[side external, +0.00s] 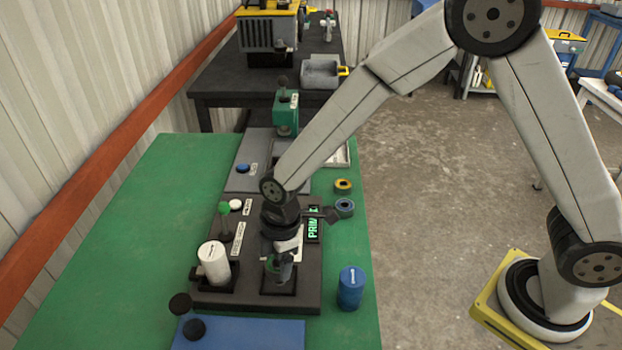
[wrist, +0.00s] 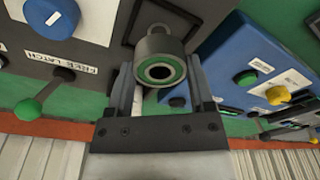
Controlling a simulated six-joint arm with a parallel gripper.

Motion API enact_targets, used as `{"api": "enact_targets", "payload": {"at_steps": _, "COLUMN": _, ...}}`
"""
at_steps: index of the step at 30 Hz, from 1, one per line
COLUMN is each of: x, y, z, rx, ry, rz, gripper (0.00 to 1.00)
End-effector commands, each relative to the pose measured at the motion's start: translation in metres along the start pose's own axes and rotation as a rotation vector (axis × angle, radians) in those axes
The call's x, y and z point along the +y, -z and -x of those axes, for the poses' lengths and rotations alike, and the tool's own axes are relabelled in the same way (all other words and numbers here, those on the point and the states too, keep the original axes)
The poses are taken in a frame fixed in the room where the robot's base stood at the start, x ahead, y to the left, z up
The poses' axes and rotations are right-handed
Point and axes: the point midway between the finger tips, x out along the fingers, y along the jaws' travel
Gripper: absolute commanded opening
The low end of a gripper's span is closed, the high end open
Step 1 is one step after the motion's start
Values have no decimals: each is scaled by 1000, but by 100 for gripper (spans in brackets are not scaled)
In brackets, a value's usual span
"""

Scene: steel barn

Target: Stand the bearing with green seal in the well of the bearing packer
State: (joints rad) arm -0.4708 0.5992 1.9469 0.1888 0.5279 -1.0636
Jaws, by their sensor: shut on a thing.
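The bearing with green seal (side external: 272,264) is held between the fingers of my gripper (side external: 283,275), which is shut on it. In the wrist view the bearing (wrist: 160,72) shows its green ring and dark bore between the two fingers (wrist: 163,95). The bearing packer (side external: 215,297) is a dark block on the green bench. Its well looks to be the black square recess (side external: 291,291) near the front, directly below my gripper and partly hidden by it. I cannot tell whether the bearing touches the well.
A white cylinder (side external: 214,262) and a green-knobbed lever (side external: 224,209) stand left of my gripper. A blue canister (side external: 350,288) stands to the right. Blue (side external: 344,207) and yellow (side external: 343,186) rings lie behind it. A blue panel (side external: 245,334) is in front. The bench's left side is clear.

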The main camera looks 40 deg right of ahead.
Motion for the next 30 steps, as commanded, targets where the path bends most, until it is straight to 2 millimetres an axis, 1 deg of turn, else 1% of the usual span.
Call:
{"api": "enact_targets", "payload": {"at_steps": 6, "x": 0, "y": -3, "z": -23, "rx": -1, "ry": 3, "rz": -1, "gripper": 4}}
{"api": "enact_targets", "payload": {"at_steps": 9, "x": 1, "y": -3, "z": -29, "rx": 0, "ry": 1, "rz": -1, "gripper": 4}}
{"api": "enact_targets", "payload": {"at_steps": 23, "x": 0, "y": -4, "z": -34, "rx": 0, "ry": 1, "rz": 0, "gripper": 4}}
{"api": "enact_targets", "payload": {"at_steps": 24, "x": 0, "y": -4, "z": -34, "rx": 0, "ry": 1, "rz": 0, "gripper": 75}}
{"api": "enact_targets", "payload": {"at_steps": 26, "x": 0, "y": -4, "z": -34, "rx": 0, "ry": 1, "rz": 0, "gripper": 94}}
{"api": "enact_targets", "payload": {"at_steps": 27, "x": 0, "y": -4, "z": -34, "rx": 0, "ry": 1, "rz": 0, "gripper": 100}}
{"api": "enact_targets", "payload": {"at_steps": 30, "x": 0, "y": -4, "z": -34, "rx": 0, "ry": 1, "rz": 0, "gripper": 100}}
